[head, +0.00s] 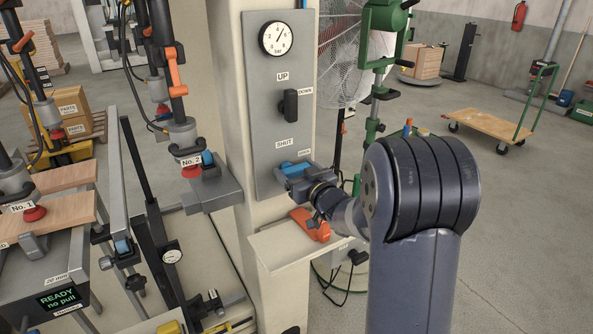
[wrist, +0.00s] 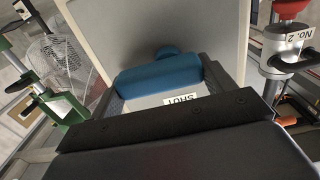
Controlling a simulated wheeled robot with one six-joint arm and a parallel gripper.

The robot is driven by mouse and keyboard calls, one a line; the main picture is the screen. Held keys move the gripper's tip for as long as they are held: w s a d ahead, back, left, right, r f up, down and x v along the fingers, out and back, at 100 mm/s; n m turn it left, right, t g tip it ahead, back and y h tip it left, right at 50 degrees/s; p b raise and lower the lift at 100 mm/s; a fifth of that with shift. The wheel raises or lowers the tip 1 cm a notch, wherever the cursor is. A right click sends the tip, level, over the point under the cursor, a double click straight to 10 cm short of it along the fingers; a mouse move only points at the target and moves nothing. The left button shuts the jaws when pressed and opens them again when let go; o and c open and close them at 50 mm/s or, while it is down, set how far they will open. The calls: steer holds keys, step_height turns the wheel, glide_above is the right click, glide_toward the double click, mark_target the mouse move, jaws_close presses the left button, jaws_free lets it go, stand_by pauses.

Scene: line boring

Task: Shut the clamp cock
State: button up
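The clamp cock is a blue bar handle (head: 297,168) low on the grey panel of the column, just under the SHUT label and beside a small label at its right. It lies roughly crosswise. My gripper (head: 304,177) is at the handle, with its fingers wide apart. In the wrist view the blue handle (wrist: 160,80) spans the space between the two dark fingers (wrist: 163,90). Its ends come close to both fingers; whether they touch is unclear. The SHUT label (wrist: 181,100) shows between the handle and the gripper body.
Above the cock are a black lever (head: 290,105) marked UP and DOWN and a pressure gauge (head: 279,39). A shelf (head: 290,252) with an orange tool (head: 311,224) lies below my gripper. The No. 2 clamp (head: 191,150) stands left. A green stand (head: 378,70) and fan are behind.

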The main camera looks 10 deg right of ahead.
steer(key=c, duration=0.4)
steer(key=shift+n+b, duration=0.3)
steer(key=shift+b, duration=0.3)
steer(key=n+b, duration=0.2)
steer(key=b, duration=0.1)
steer(key=shift+a+n, duration=0.1)
steer(key=shift+n, duration=0.3)
steer(key=n+b, duration=0.4)
steer(key=shift+s+a+r+n+b, duration=0.1)
steer(key=shift+a+r+n+b, duration=0.05)
steer(key=shift+a+n+b, duration=0.15)
steer(key=n+b, duration=0.4)
steer(key=n, duration=0.1)
steer(key=shift+s+a, duration=0.1)
steer(key=shift+a, duration=0.15)
steer(key=shift+s+a+r+n+b, duration=0.15)
steer(key=shift+n+b, duration=0.65)
steer(key=shift+n, duration=0.45)
steer(key=shift+w+a+f+n+b, duration=0.1)
steer(key=shift+n+b, duration=0.7)
steer(key=shift+n, duration=0.45)
steer(key=shift+r, duration=0.1)
